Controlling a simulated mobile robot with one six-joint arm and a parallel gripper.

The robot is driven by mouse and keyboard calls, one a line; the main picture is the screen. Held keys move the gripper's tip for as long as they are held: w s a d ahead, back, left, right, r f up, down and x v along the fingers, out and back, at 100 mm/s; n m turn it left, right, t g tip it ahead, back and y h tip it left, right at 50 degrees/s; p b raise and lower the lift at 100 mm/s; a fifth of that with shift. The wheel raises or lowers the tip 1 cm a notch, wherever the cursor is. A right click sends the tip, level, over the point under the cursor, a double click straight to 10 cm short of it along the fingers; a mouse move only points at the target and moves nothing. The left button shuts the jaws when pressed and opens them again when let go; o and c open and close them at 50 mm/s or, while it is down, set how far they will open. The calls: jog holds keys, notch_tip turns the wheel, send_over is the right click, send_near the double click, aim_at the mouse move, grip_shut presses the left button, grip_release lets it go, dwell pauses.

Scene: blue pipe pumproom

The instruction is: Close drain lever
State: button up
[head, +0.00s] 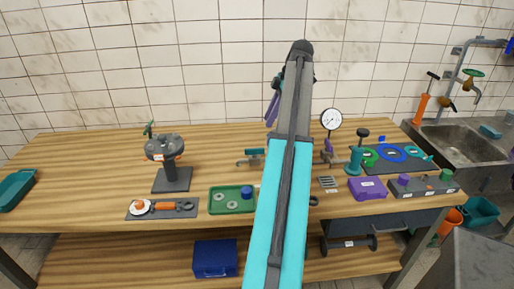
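A pipe assembly lies along the bench behind my arm. Its left end, a grey outlet with a teal block (254,157), shows left of my arm. Its right end shows a small purple part (329,147), perhaps a lever, below a round white gauge (331,119). I cannot tell which part is the drain lever or how it is set; the middle is hidden by my arm. My arm rises up the middle of the view. A purple and dark part beside its upper end may belong to my wrist or gripper; no fingertips can be made out.
On the wooden bench (90,150) are a grey stand-mounted device (166,150), a green tray (230,200), a purple box (367,188) and a dark mat with coloured rings. A metal sink (460,145) stands right. A blue box (215,258) is on the lower shelf.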

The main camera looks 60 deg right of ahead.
aim_at(256, 149)
jog(key=shift+d+f, duration=0.1)
jog(key=shift+b+x, duration=1)
jog(key=shift+x, duration=0.5)
jog(key=p+x, duration=0.2)
jog(key=x, duration=0.8)
jog(key=shift+f+p, duration=0.35)
jog(key=shift+p, duration=0.05)
jog(key=shift+c, duration=0.4)
jog(key=shift+s, duration=0.1)
grip_shut()
